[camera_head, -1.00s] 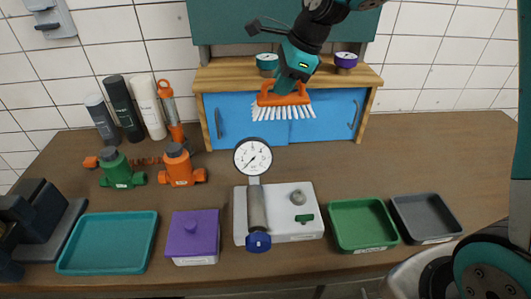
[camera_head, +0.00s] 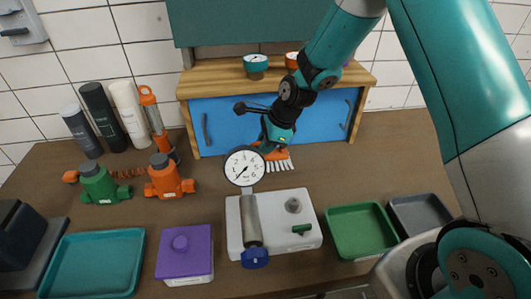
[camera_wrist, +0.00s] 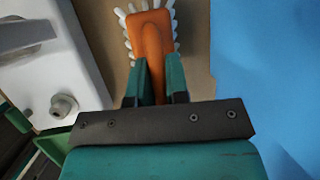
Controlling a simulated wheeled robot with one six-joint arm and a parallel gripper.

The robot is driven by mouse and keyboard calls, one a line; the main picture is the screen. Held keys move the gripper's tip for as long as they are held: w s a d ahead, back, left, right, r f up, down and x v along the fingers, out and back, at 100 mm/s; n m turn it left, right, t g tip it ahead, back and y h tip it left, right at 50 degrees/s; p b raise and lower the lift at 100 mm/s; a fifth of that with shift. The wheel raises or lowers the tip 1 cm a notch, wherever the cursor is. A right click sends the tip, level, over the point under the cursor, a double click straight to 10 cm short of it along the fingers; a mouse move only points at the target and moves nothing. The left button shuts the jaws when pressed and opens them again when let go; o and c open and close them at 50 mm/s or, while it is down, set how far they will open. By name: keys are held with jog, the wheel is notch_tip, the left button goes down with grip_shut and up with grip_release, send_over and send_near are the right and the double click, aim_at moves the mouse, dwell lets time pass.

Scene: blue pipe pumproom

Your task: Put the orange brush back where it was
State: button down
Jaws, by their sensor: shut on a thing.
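The orange brush (camera_head: 276,155) has an orange body and white bristles. My gripper (camera_head: 268,146) is shut on it, low in front of the blue cabinet doors and just behind the pressure gauge. In the wrist view the brush (camera_wrist: 150,45) points away from me, with its orange handle between the two green fingers of my gripper (camera_wrist: 155,85). Its bristles show along both sides and at the far end, over brown tabletop. I cannot tell whether the bristles touch the table.
The gauge (camera_head: 245,166) stands on a white box (camera_head: 298,236) close in front. The wooden cabinet (camera_head: 346,150) is behind. A green tray (camera_head: 360,232), grey tray (camera_head: 419,212), purple box (camera_head: 184,255) and teal tray (camera_head: 92,262) line the front. Orange (camera_head: 166,178) and green (camera_head: 100,184) valves stand left.

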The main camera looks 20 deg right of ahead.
aim_at(266, 156)
jog(key=shift+f+p, duration=0.3)
jog(key=shift+f, duration=1.85)
jog(key=shift+f, duration=0.1)
jog(key=c, duration=1.1)
grip_release()
